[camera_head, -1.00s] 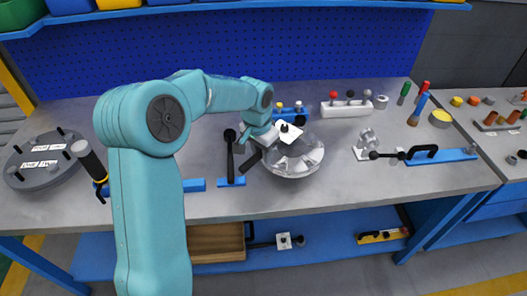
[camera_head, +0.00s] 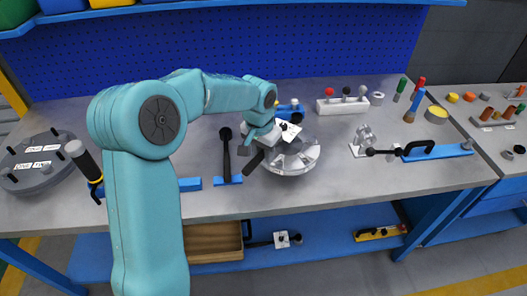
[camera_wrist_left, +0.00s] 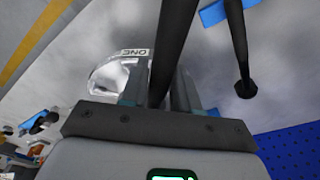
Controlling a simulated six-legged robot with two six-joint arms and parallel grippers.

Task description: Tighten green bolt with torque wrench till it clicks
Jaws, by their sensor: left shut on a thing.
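My left gripper (camera_head: 268,143) is over the left edge of a round silver flanged shell (camera_head: 296,160) on the bench. It is shut on a black bar-like handle (camera_head: 254,163), likely the torque wrench, which slants down to the left. In the left wrist view the handle (camera_wrist_left: 174,45) runs between the fingers, with the clear-grey shell (camera_wrist_left: 115,76) and its white label "ONE" behind. The tool's working end is hidden, and I cannot tell whether it touches a bolt. No green bolt can be made out. My right gripper is not in view.
A black upright tool (camera_head: 226,152) on a blue base stands just left of the gripper. A dark round plate (camera_head: 38,165) with pegs lies far left. A blue stand with a black handle (camera_head: 419,150) and green and red-handled tools (camera_head: 402,85) are right. The front middle bench is clear.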

